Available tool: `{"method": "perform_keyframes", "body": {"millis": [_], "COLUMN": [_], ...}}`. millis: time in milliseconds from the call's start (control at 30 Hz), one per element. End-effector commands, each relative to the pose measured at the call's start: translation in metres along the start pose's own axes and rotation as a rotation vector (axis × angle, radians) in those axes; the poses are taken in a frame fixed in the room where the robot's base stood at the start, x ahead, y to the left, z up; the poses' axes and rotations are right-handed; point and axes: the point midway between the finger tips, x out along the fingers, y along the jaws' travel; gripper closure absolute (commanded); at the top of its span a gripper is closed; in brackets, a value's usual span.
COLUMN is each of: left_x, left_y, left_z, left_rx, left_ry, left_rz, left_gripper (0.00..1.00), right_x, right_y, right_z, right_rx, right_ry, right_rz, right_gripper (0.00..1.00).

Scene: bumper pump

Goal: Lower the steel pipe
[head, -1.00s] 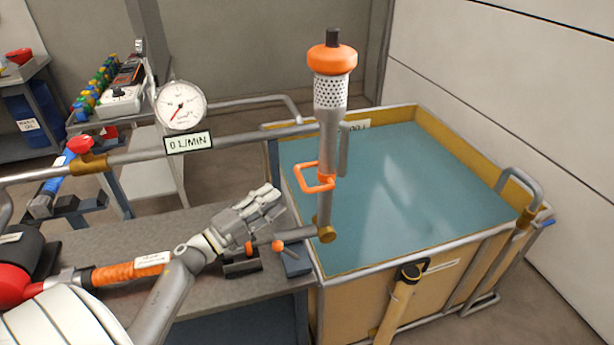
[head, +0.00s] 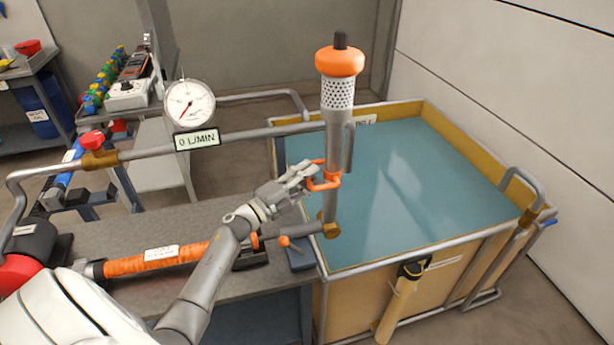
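The steel pipe (head: 332,205) stands upright at the near left corner of the tank, on a brass elbow joint (head: 331,230). It carries a perforated strainer (head: 338,94) and an orange cap (head: 339,61) at its top. An orange loop handle (head: 326,186) sticks out from the pipe to the left. My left gripper (head: 308,176) is at the left side of this handle, its fingertips overlapping it in the picture. I cannot tell whether the fingers touch or enclose it. My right gripper is not in view.
The tank (head: 434,254) of blue-green water lies right of the pipe, its surface open. A flow gauge (head: 189,103) over a 0 L/MIN label stands on the horizontal pipe behind my arm.

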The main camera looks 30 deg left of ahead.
Motion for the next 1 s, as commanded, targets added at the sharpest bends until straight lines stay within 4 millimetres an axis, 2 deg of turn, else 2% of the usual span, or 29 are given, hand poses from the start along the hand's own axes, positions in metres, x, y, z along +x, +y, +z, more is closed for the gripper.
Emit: {"method": "perform_keyframes", "body": {"millis": [33,300,667,933,1000], "left_x": [0.0,0.0,0.003,0.032,0.046], "left_y": [0.0,0.0,-0.003,-0.01,-0.002], "left_z": [0.0,0.0,-0.001,-0.013,-0.02], "left_rx": [0.0,0.0,0.003,0.047,0.052], "left_ry": [0.0,0.0,0.001,0.003,0.003], "left_rz": [0.0,0.0,0.01,0.115,0.126], "left_gripper": [0.68,1.0,1.0,1.0,1.0], "right_x": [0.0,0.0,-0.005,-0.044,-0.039], "right_y": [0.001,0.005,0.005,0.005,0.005], "right_z": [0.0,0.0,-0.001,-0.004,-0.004], "right_rx": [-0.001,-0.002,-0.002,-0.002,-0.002], "right_ry": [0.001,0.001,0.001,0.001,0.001], "right_rz": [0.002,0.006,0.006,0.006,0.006], "right_gripper": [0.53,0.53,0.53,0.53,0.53]}}
